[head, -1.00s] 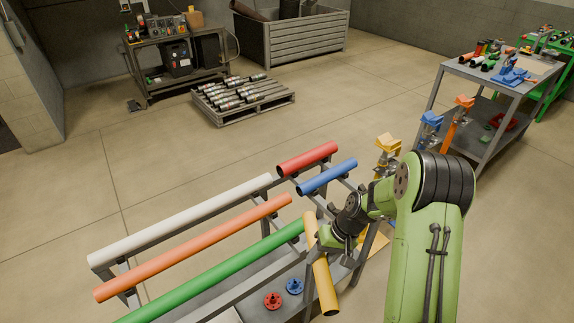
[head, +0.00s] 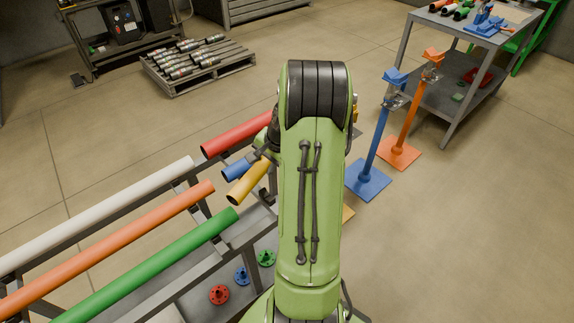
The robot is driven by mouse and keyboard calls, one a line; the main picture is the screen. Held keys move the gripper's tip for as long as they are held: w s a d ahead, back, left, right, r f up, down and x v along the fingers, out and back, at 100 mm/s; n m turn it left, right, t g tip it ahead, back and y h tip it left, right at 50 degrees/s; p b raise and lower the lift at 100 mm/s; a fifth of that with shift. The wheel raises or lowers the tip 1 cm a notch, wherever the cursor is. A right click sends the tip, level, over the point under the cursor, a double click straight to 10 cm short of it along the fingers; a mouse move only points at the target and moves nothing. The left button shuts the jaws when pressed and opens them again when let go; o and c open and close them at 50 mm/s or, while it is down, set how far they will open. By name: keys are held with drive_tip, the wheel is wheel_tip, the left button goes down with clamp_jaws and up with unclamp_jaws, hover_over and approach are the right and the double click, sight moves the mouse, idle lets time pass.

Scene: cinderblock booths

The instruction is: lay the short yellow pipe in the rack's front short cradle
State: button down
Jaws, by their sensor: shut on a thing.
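The short yellow pipe (head: 248,182) is held above the right part of the rack (head: 200,270), to the right of the long green pipe's end. It is roughly in line with the long pipes, and its far end is hidden behind my arm. My gripper (head: 264,156) is shut on the yellow pipe, with its fingers mostly hidden by my arm. The short blue pipe (head: 236,168) lies just behind the yellow one, partly covered. The short red pipe (head: 236,132) lies at the back. The front short cradle is not clearly seen; my arm covers much of that area.
Long white (head: 95,215), orange (head: 110,247) and green (head: 150,262) pipes lie on the rack's left part. Red (head: 219,294), blue (head: 242,275) and green (head: 266,258) flanged pieces sit on its lower shelf.

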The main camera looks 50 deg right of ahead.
drive_tip(key=s+d+m+h+b, duration=0.1)
drive_tip(key=s+d+m, duration=0.3)
drive_tip(key=d, duration=0.2)
wheel_tip(320, 180, down, 8)
drive_tip(key=b, duration=0.7)
drive_tip(key=shift+a+f, duration=0.15)
drive_tip(key=shift+a, duration=0.05)
drive_tip(key=shift+a, duration=0.2)
drive_tip(key=shift+c, duration=2.4)
unclamp_jaws()
drive_tip(key=shift+s, duration=0.1)
drive_tip(key=p+v, duration=0.4)
drive_tip(key=v, duration=1.1)
drive_tip(key=shift+a+r, duration=0.3)
drive_tip(key=shift+r, duration=0.05)
